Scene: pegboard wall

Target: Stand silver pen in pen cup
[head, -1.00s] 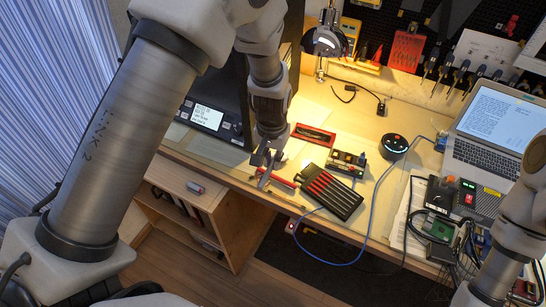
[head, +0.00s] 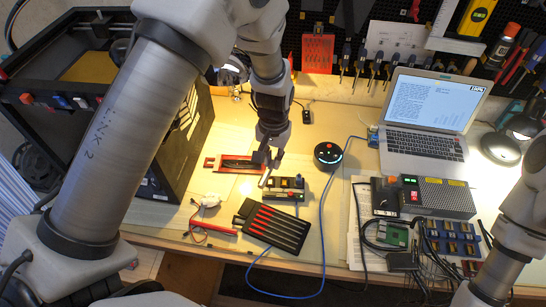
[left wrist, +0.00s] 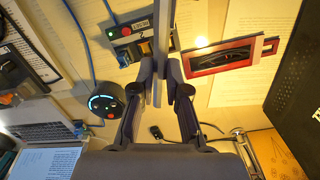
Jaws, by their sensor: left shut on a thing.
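My left gripper (head: 268,160) is shut on the silver pen (head: 264,181) and holds it above the table, just behind the device with buttons. In the left wrist view the gripper (left wrist: 160,95) grips the silver pen (left wrist: 160,32), which runs up between the fingers to the top edge. In the head view only a short part of the pen shows below the fingers. I cannot make out a pen cup in either view. My right arm comes in at the right edge; its gripper is out of view.
A black case with red stripes (head: 274,228) and a red stick (head: 212,229) lie near the front edge. A red tray (head: 235,164), a button device (head: 286,188) and a round black speaker (head: 327,154) stand around the gripper. An open laptop (head: 420,145) is at right.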

